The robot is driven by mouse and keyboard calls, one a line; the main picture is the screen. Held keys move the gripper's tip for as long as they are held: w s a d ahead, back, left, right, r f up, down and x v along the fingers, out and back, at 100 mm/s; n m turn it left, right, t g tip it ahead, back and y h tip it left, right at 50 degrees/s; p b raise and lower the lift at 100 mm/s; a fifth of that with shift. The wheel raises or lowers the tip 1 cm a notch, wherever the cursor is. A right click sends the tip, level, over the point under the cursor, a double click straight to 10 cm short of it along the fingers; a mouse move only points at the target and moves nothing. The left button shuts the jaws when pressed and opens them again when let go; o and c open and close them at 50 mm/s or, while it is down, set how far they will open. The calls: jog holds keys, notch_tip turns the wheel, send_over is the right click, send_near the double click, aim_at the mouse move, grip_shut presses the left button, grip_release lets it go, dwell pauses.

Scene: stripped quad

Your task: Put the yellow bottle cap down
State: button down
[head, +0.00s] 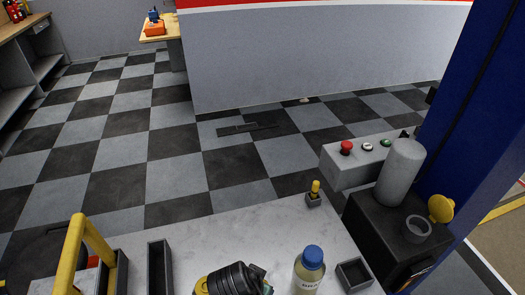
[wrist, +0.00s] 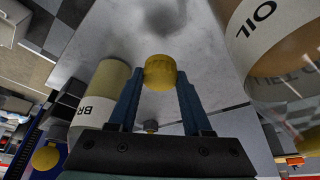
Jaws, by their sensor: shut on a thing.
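In the wrist view the yellow bottle cap (wrist: 159,72) is a round, matt yellow piece between the tips of the two blue fingers. My gripper (wrist: 160,82) is shut on it. The cap appears clear of the pale marble-look tabletop (head: 245,225), but its exact height is hard to tell. My gripper's tips and the held cap cannot be clearly made out in the head view.
A blue-capped bottle (head: 310,270) stands at the front, left of a small empty dark tray (head: 354,275). A large OIL bottle (wrist: 275,45) is close on the wrist view's right. A long dark tray (head: 158,268) lies left. A grey control box (head: 360,160) stands behind right.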

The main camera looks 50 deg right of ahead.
jog(key=shift+f, duration=2.75)
jog(key=shift+f, duration=0.2)
jog(key=shift+c, duration=1.7)
grip_release()
jog(key=shift+r, duration=0.1)
